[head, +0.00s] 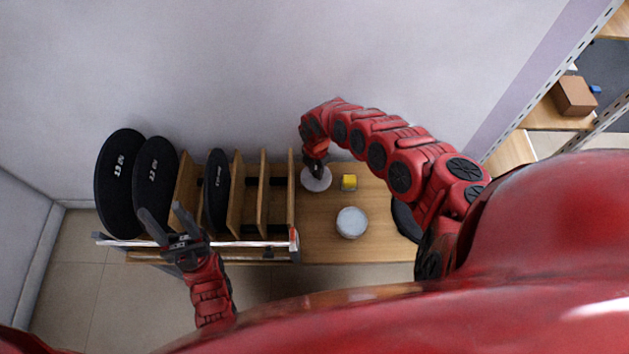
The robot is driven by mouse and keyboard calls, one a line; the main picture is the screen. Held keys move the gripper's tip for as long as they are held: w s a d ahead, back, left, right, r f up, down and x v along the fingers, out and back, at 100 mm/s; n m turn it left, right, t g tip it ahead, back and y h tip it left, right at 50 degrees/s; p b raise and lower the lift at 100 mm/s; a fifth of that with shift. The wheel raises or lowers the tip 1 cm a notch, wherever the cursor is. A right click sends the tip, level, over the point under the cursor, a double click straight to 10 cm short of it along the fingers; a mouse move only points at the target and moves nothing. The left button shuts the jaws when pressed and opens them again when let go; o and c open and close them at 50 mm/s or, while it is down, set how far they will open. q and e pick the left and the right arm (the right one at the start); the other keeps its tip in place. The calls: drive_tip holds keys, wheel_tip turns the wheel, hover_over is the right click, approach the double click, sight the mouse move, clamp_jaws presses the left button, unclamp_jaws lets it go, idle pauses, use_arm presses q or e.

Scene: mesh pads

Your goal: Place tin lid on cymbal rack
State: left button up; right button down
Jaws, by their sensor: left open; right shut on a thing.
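The cymbal rack (237,215) is a row of upright wooden dividers at the left of the wooden table. Black discs stand in it, among them a large one (119,185), another (155,175) and a narrower-looking one (217,190). My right gripper (316,172) is shut on a pale grey round disc, which looks like the tin lid (317,182), just right of the rack's last divider. The fingers partly cover it; I cannot tell whether it touches the table. My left gripper (162,211) is open and empty over the front of the rack, before the black discs.
A dark disc (406,220) lies partly behind my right arm. A pale rail (240,243) runs along the rack's front. Shelves with a brown box (573,96) stand at right.

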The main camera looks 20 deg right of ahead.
drive_tip(key=shift+w+f, duration=0.15)
drive_tip(key=shift+f, duration=0.35)
wheel_tip(320, 180, down, 3)
drive_tip(key=shift+r+b, duration=0.1)
drive_tip(key=shift+b, duration=0.55)
drive_tip(key=shift+d+f, duration=0.15)
drive_tip(key=shift+f, duration=0.15)
drive_tip(key=shift+f, duration=0.15)
drive_tip(key=c, duration=0.6)
unclamp_jaws()
drive_tip(key=shift+c, duration=0.2)
